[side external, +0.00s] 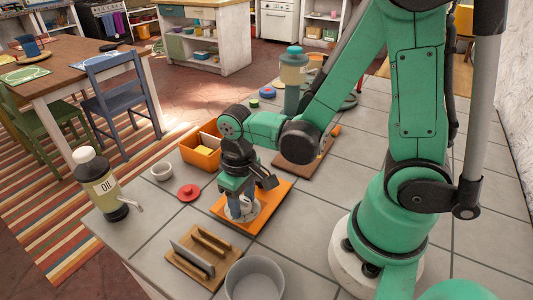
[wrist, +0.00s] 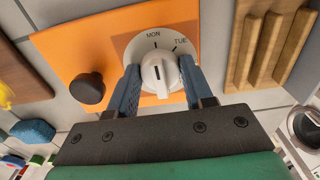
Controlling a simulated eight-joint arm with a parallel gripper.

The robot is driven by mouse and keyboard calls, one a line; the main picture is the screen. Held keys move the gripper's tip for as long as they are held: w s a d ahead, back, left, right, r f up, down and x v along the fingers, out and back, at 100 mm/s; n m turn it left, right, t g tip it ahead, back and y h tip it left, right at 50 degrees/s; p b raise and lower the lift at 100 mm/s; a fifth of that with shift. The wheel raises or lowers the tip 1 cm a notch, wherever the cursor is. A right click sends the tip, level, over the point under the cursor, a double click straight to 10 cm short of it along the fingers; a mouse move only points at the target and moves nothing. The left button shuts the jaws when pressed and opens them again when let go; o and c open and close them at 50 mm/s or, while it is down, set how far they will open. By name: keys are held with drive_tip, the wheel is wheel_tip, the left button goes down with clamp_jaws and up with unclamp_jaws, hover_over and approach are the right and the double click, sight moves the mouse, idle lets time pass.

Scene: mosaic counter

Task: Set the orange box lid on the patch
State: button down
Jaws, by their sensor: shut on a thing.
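An orange board (side external: 273,206) lies flat on the tiled counter under my gripper (side external: 243,208). My gripper (wrist: 160,82) is shut on the dial's white knob, with one blue finger on each side. An open orange box (side external: 199,157) with yellow and pale things inside stands behind the board. No separate orange lid is clear; I cannot tell whether the board is that lid.
A wooden rack (side external: 204,250) and a grey bowl (side external: 253,280) stand in front of the board. A red round lid (side external: 188,193), a small white cup (side external: 162,171) and an oil bottle (side external: 102,186) stand left. Bare tiles (side external: 300,240) lie to the right.

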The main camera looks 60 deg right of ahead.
drive_tip(key=shift+f, duration=0.25)
idle(0.4)
drive_tip(key=shift+c, duration=1.4)
unclamp_jaws()
drive_tip(key=shift+r, duration=0.1)
drive_tip(key=shift+r, duration=3.4)
wheel_tip(320, 180, up, 6)
drive_tip(key=w+d+t, duration=0.1)
drive_tip(key=d+t, duration=0.1)
drive_tip(key=t, duration=0.5)
drive_tip(key=shift+w+d+f, duration=0.15)
drive_tip(key=shift+w+d, duration=0.15)
drive_tip(key=shift+w, duration=0.1)
